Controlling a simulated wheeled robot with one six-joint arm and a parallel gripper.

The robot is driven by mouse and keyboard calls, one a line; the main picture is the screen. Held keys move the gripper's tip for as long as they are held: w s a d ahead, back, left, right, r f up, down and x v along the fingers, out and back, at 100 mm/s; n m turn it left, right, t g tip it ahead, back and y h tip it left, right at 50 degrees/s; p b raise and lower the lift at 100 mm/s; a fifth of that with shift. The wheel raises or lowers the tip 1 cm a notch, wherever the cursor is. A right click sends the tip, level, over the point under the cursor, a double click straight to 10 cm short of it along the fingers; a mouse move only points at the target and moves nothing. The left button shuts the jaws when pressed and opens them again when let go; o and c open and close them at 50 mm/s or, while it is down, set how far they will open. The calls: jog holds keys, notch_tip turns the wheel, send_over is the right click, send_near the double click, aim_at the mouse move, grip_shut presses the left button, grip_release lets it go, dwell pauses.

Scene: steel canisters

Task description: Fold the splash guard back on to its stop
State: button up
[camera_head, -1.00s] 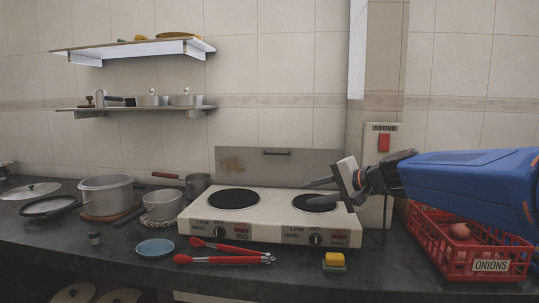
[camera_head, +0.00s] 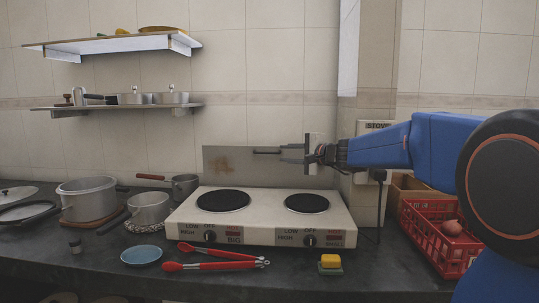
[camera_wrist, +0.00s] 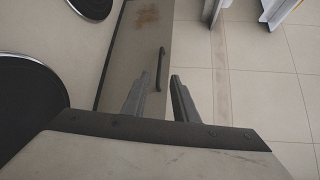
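The splash guard (camera_head: 226,168) is a grey metal panel with a brown stain, standing roughly upright behind the two-burner stove (camera_head: 262,216). In the wrist view the splash guard (camera_wrist: 130,50) shows its dark bar handle (camera_wrist: 160,66) near its upper edge.
A red onion crate (camera_head: 430,235) stands at the right under my arm. Pots (camera_head: 90,200), red tongs (camera_head: 215,265), a blue dish (camera_head: 141,256) and a sponge (camera_head: 330,262) lie around the stove. A shelf (camera_head: 115,105) hangs at the left. The tiled wall is close behind the guard.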

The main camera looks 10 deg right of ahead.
aim_at(268, 153)
jog(key=x, duration=0.9)
jog(key=shift+w+a, duration=0.1)
jog(key=shift+w, duration=0.15)
grip_shut()
jog(key=shift+f, duration=0.1)
dwell(1.0)
